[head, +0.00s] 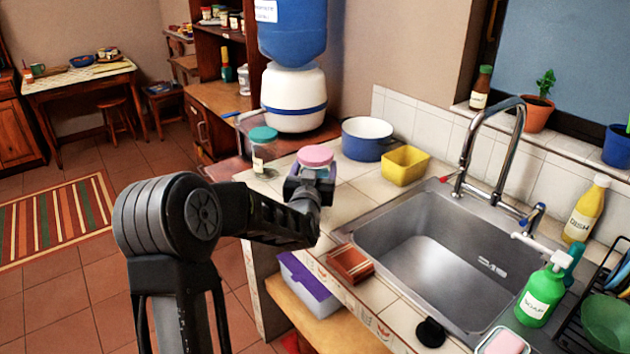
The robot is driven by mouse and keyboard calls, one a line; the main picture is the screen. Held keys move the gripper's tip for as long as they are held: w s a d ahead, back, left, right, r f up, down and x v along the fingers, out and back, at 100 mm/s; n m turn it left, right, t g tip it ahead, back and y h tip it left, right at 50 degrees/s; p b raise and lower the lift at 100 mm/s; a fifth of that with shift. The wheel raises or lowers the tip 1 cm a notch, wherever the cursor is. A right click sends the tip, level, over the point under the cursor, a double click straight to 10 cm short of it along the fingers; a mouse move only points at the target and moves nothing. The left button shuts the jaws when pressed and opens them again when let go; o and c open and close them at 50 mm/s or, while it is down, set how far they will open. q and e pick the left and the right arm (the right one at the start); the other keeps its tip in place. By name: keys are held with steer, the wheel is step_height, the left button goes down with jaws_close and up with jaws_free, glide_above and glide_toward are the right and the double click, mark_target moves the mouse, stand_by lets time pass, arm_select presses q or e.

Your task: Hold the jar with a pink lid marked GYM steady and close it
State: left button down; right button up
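A jar with a pink lid (315,155) stands near the left end of the tiled counter. The lid sits at the top of the jar; I cannot tell if it is fully seated. No GYM marking is readable, since most of the jar's body is hidden behind my gripper. My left gripper (316,184) is at the jar's body, just below the lid, with its arm reaching in from the lower left. Its fingers are too small and dark to tell if they are closed on the jar. My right gripper is not in view.
A jar with a teal lid (263,134) stands left of the pink-lidded one. A blue pot (367,140) and yellow container (405,166) are behind to the right. The sink (440,262) lies further right, with a small red-brown tray (350,264) at its near-left edge.

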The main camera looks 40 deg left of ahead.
arm_select(q)
steer(key=shift+r, duration=0.2)
steer(key=shift+f, duration=1.85)
steer(key=shift+f, duration=0.1)
steer(key=shift+f, duration=0.1)
steer(key=shift+c, duration=0.8)
jaws_free()
steer(key=shift+f, duration=0.1)
